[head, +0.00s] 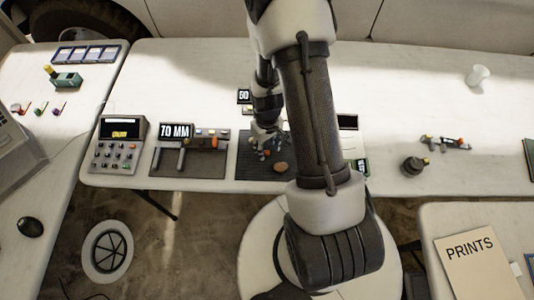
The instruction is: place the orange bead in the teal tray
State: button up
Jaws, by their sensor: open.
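My gripper (268,138) points down over a dark mat (249,171) in the middle of the long white table, partly behind my own arm. It is open. Several small pieces lie under and around its fingers, too small to tell apart. An orange-brown oval piece (280,168) lies on the mat just to the lower right of the fingers; I cannot tell whether it is the orange bead. I see no clear teal tray. A small teal-green holder (67,79) with a yellow piece stands on the left table. My arm hides part of the table right of the mat.
Left of the mat stand a caliper-like device by a "70 MM" display (175,131) and a keypad machine (118,143). A dark round weight (412,166) and a white cup (477,76) stand to the right. The table's back right is largely clear.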

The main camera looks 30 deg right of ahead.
aim_at(267, 152)
notch_tip(267, 152, down, 2)
jog(key=shift+f, duration=0.2)
jog(key=shift+c, duration=0.3)
jog(key=c, duration=0.8)
jog(key=shift+c, duration=0.2)
notch_tip(267, 152, up, 19)
jog(key=p, duration=0.6)
jog(key=w+a+r, duration=0.2)
jog(key=w+a, duration=0.1)
jog(key=a, duration=0.2)
jog(key=w+a+r, duration=0.3)
jog(key=a, duration=0.3)
jog(key=shift+r+m, duration=0.25)
jog(key=shift+m, duration=0.05)
